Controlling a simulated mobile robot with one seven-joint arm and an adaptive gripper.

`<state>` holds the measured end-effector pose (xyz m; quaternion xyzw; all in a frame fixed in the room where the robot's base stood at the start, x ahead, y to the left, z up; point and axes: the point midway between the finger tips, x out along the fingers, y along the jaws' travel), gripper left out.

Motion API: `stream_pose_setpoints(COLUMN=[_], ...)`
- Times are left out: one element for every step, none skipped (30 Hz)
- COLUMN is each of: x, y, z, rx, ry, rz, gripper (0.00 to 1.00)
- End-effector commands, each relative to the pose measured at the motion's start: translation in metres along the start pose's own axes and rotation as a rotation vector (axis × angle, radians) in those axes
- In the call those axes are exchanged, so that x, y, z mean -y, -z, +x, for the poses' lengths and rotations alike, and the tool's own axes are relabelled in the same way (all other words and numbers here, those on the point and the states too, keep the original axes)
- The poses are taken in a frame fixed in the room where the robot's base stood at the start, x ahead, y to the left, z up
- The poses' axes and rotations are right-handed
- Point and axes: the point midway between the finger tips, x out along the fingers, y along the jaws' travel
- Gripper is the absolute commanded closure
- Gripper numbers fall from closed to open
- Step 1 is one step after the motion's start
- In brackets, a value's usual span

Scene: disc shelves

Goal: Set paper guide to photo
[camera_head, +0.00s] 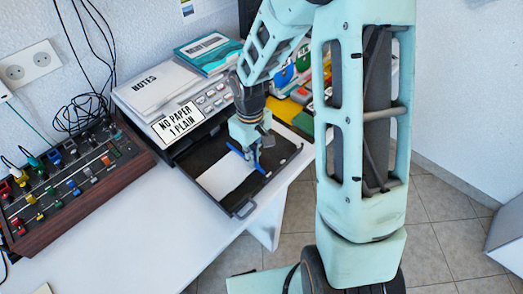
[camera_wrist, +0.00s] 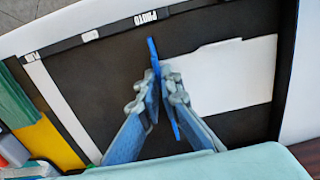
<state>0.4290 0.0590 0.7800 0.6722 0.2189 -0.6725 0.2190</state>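The blue paper guide (camera_wrist: 154,53) stands in the dark paper tray (camera_wrist: 85,75), at the left edge of a white paper sheet (camera_wrist: 235,70). The PHOTO label (camera_wrist: 152,16) is on the tray's top rim in the wrist view, close to the guide's upper end. My gripper (camera_wrist: 162,80) has its fingers on both sides of the guide and looks shut on it. In the head view my gripper (camera_head: 252,150) reaches down into the pulled-out tray (camera_head: 195,160), and the blue guide (camera_head: 261,168) shows partly beneath it. The fingers hide the guide's middle.
The printer (camera_head: 210,97) shows "NO PAPER 1 PLAIN" on its display (camera_head: 178,122). Notes (camera_head: 155,85) and a book (camera_head: 208,52) lie on top. A mixer panel (camera_head: 70,185) stands to the left. Other tray labels (camera_wrist: 90,36) lie left of PHOTO. The front table is clear.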

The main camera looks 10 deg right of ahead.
Motion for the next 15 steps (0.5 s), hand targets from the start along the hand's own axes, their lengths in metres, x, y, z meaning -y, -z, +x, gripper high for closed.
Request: stream_pose_setpoints(x=[0.0021, 0.0026, 0.0028, 0.0027, 0.0026, 0.0024, 0.0024, 0.0023, 0.0022, 0.0022, 0.0021, 0.002, 0.002, 0.002, 0.002], y=[0.0001, 0.0001, 0.0001, 0.0001, 0.0001, 0.0001, 0.0001, 0.0001, 0.0001, 0.0001, 0.0001, 0.0001, 0.0, 0.0, 0.0], z=[-0.0002, -0.0003, -0.0005, -0.0005, -0.0006, -0.0006, -0.0006, -0.0006, -0.0006, -0.0006, -0.0006, -0.0006, -0.0005, -0.0005, -0.0005], rx=[0.0, 0.0, 0.0, 0.0, 0.0, 0.0, 0.0, -0.001, 0.0, -0.001, -0.001, -0.001, 0.0, 0.0, 0.0], ry=[-0.001, -0.001, 0.0, 0.0, 0.0, 0.0, 0.0, 0.0, 0.0, 0.0, 0.0, 0.0, 0.0, 0.0, 0.0], rz=[-0.001, 0.0, 0.001, 0.001, 0.001, 0.001, 0.001, 0.001, 0.001, 0.001, 0.001, 0.001, 0.001, 0.001, 0.001], gripper=[1.0, 1.0, 1.0, 1.0, 1.0, 1.0, 1.0, 1.0, 1.0, 0.92, 0.89, 0.85, 0.81, 0.78, 0.78])
